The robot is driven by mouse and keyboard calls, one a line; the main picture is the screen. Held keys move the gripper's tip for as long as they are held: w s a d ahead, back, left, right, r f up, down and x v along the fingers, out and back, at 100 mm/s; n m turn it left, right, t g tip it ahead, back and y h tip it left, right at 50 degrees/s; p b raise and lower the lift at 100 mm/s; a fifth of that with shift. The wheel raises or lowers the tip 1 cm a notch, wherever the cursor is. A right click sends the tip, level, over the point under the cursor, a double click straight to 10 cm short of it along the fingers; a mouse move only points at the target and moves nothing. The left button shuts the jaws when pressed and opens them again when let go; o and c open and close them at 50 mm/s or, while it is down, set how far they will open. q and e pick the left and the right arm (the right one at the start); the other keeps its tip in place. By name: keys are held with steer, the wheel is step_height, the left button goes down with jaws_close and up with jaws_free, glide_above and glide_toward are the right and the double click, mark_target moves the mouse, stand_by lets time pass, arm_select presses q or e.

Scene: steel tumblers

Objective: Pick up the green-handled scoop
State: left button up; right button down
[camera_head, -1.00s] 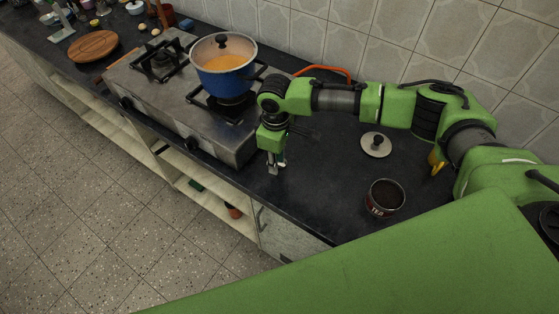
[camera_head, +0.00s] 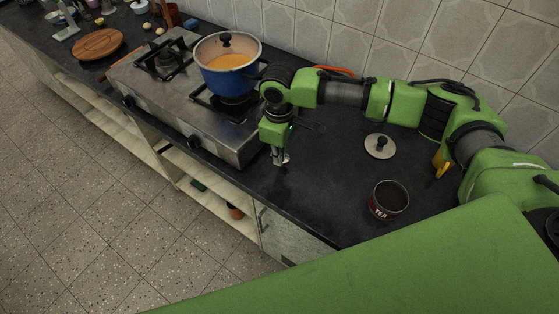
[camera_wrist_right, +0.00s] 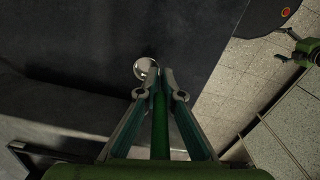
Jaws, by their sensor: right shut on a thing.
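The green-handled scoop (camera_wrist_right: 160,125) shows in the right wrist view. Its green handle lies between the two fingers, and its shiny round metal bowl sticks out just past the fingertips. My right gripper (camera_wrist_right: 159,80) is shut on the handle. In the head view the right gripper (camera_head: 280,158) points down over the dark counter near its front edge, just right of the stove. The scoop is too small and dark there to make out clearly. My left gripper is not in view.
A blue pot (camera_head: 228,80) with orange contents stands on the steel stove (camera_head: 185,110). A pot lid (camera_head: 379,147) and a tin marked TEA (camera_head: 388,201) stand on the counter to the right. A round wooden board (camera_head: 97,45) lies far left.

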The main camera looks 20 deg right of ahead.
arm_select(q)
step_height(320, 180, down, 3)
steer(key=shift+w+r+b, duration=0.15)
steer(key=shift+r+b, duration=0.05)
steer(key=shift+b, duration=0.9)
arm_select(e)
steer(key=s+a+r, duration=0.8)
steer(key=s+r, duration=0.2)
steer(key=s, duration=0.1)
steer(key=shift+a+r, duration=0.25)
steer(key=shift+r, duration=0.05)
steer(key=shift+d, duration=0.1)
